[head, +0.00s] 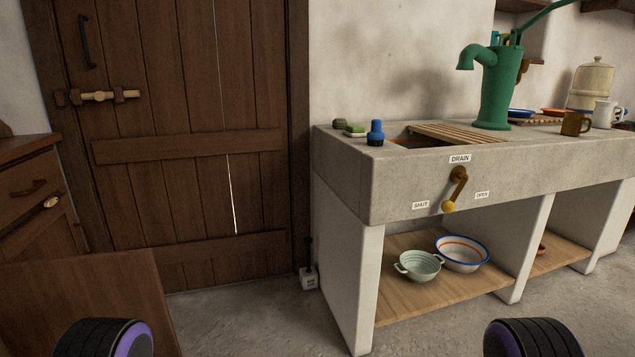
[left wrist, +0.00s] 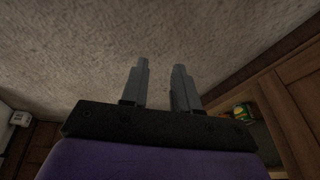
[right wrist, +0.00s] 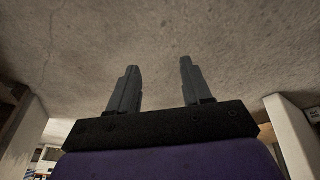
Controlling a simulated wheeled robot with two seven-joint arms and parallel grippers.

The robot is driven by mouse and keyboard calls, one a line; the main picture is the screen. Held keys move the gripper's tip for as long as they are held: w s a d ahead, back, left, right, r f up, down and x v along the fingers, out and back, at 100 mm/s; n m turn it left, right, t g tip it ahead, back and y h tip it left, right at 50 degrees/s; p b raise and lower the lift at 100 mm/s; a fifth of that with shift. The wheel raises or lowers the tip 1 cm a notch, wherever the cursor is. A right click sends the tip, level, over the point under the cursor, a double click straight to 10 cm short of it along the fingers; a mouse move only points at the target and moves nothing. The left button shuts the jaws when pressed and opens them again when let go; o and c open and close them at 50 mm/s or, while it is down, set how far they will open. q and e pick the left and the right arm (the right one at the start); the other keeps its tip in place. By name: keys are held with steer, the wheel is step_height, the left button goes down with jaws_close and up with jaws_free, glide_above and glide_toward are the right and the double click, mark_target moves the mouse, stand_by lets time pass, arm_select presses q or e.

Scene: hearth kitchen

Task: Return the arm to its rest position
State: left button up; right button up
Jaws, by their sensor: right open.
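My left gripper (left wrist: 160,64) shows in the left wrist view with its two grey fingers a little apart and nothing between them. My right gripper (right wrist: 159,63) shows in the right wrist view with its fingers wider apart, also empty. Neither gripper's fingers show in the head view. Only dark, purple-sided parts of my arms show there, at the bottom left and bottom right edges. Neither gripper is seen touching anything.
A stone sink (head: 400,180) with a green pump (head: 495,90) and a drain lever (head: 457,188) stands at right. Bowls (head: 462,253) sit on its lower shelf. A shut-looking wooden door (head: 180,190) is behind. A wooden cabinet (head: 32,200) is at left. Bare floor (head: 260,325) lies between.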

arm_select(q)
step_height(320, 180, up, 31)
steer(key=w+p, duration=0.1)
steer(key=p, duration=2.8)
steer(key=shift+a+n+t+y, duration=0.3)
steer(key=shift+a+t, duration=0.05)
steer(key=shift+t, duration=0.05)
arm_select(e)
step_height(320, 180, up, 31)
steer(key=w, duration=0.1)
steer(key=shift+d+m+t+h, duration=0.25)
steer(key=shift+m+t+h, duration=0.05)
steer(key=shift+t, duration=0.1)
